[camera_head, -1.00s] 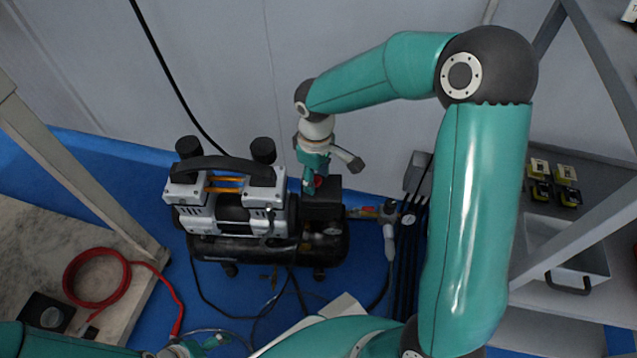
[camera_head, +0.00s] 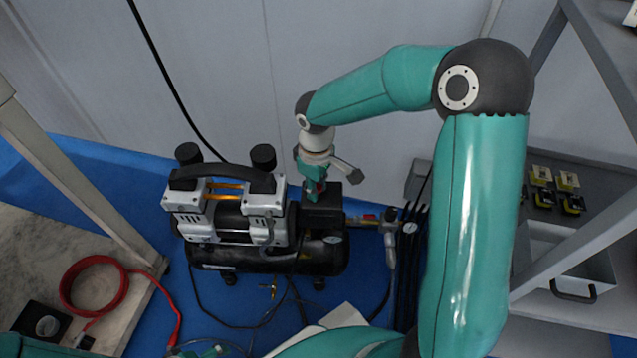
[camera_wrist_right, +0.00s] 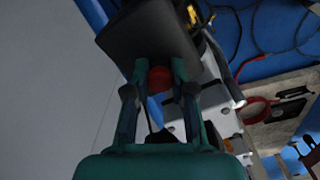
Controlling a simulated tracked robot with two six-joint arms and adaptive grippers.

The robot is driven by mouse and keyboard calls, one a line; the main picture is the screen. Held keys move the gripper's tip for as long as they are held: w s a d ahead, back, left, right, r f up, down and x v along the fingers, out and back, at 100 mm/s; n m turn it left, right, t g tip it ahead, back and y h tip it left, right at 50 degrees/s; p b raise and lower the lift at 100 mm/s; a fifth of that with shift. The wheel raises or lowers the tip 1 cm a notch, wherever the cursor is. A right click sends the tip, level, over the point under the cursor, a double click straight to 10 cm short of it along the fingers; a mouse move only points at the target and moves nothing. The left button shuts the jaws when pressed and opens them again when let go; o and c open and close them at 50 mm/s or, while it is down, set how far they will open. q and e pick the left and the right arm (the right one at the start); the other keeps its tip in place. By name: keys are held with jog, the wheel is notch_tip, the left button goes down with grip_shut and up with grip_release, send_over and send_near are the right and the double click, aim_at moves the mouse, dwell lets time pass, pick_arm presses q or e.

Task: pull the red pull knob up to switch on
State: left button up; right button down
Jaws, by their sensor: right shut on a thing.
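The red pull knob (camera_wrist_right: 160,79) sits on the black switch box (camera_wrist_right: 150,38) of the compressor. In the right wrist view it is between the two fingers of my right gripper (camera_wrist_right: 160,82), which is shut on it. In the head view my right gripper (camera_head: 315,188) points down at the top of the switch box (camera_head: 322,212), and only a bit of the red knob (camera_head: 320,187) shows there. The compressor (camera_head: 240,225) stands on the blue floor. A small part of my left arm shows at the bottom left edge; its fingers cannot be made out clearly.
A grey wall stands behind the compressor. A gauge and fittings (camera_head: 408,228) lie to its right, with black hoses on the floor. A grey shelf (camera_head: 575,150) stands at the right. A red cable (camera_head: 95,287) lies on the bench at the left.

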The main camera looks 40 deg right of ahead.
jog(key=shift+r+p, duration=0.45)
jog(key=c, duration=1)
grip_release()
jog(key=shift+o, duration=0.2)
notch_tip(320, 180, up, 6)
jog(key=p, duration=0.5)
